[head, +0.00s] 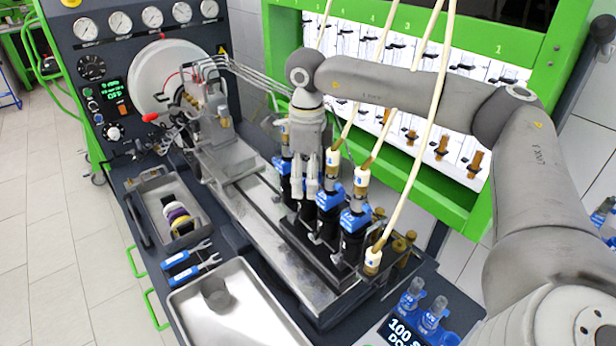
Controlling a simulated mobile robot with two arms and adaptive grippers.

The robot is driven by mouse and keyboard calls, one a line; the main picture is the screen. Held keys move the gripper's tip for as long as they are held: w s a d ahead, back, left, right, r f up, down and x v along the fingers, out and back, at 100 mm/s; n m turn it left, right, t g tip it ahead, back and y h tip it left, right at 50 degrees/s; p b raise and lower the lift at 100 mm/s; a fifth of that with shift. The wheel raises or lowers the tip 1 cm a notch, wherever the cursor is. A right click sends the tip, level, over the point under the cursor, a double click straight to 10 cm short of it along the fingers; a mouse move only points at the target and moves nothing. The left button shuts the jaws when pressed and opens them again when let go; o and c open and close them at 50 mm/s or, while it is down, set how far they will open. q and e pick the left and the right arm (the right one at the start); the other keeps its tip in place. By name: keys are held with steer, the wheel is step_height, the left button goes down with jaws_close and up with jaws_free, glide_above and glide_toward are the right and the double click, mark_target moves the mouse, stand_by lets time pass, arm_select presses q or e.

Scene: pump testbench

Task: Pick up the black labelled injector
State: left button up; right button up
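Several black injectors with blue connectors stand upright in a row in a dark holder on the testbench. The two nearest are a front injector (352,232) and the one behind it (327,214); farther back is another injector (284,167). My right gripper (305,192) points down into the row, its two grey fingers close together at an injector whose black lower body (307,211) shows beneath them. The fingers hide its upper part, and I cannot tell whether they grip it. No label on any injector is readable. My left gripper is not in view.
Pale hoses (405,190) hang across the row close to my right arm. A green-framed panel (400,150) stands behind.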

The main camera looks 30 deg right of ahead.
steer(key=c, duration=1)
steer(key=shift+c, duration=0.2)
